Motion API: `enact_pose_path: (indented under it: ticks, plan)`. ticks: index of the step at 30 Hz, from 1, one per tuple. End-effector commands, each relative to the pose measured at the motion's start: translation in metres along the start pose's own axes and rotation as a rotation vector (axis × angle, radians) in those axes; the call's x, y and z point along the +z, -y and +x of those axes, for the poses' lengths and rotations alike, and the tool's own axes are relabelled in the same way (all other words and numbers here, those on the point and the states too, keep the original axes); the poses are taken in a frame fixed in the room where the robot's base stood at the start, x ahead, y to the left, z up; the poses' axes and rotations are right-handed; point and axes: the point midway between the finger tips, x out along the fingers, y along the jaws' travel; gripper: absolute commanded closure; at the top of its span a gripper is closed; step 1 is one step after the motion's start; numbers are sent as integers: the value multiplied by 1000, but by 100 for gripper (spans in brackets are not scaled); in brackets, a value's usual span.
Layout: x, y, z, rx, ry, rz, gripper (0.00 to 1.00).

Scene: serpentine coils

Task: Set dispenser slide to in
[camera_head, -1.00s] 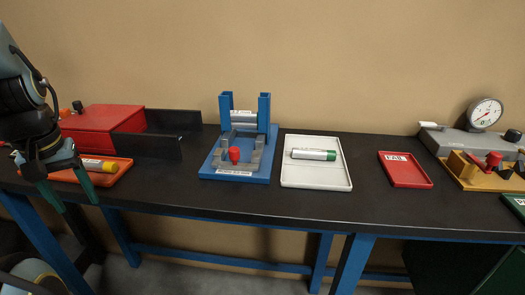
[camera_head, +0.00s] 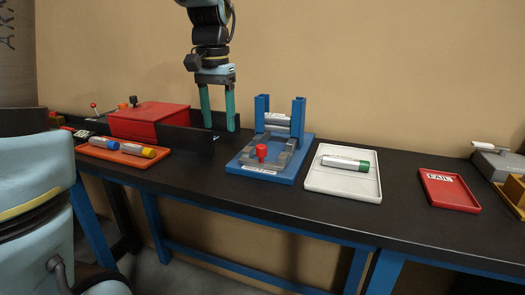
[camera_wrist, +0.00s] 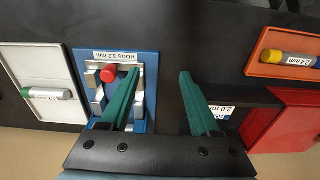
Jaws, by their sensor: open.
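The dispenser (camera_head: 246,166) is a blue base with two blue posts, a light cylinder held between them, grey rails and a red knob (camera_head: 262,151) near its front. The red knob also shows in the wrist view (camera_wrist: 108,76), between grey blocks beside a white label that reads "RODS 3.2 mm". My gripper (camera_head: 218,127) points down with two green fingers spread apart and empty, left of the dispenser's posts and above the table. In the wrist view my gripper (camera_wrist: 158,100) has one finger over the dispenser's blue base, hiding part of it, and the other over dark table.
A white tray (camera_head: 312,184) with a green-capped tube stands right of the dispenser. Further right is a red FAIL tray (camera_head: 468,200). Left are an orange tray (camera_head: 86,149) with two tubes, a red box (camera_head: 150,114) and black upright panels (camera_head: 187,142).

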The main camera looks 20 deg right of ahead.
Motion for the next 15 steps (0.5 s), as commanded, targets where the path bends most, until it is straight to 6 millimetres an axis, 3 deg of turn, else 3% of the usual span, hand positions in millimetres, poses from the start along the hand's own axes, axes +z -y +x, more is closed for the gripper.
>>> enact_pose_path:
  ticks: [3,6,11,15]
  plan:
    - [-27,-44,-16,6,13,146,37]
    - [-37,-72,-33,10,28,235,37]
    - [-42,-90,-44,13,40,293,37]
    - [-40,-90,-33,14,44,295,37]
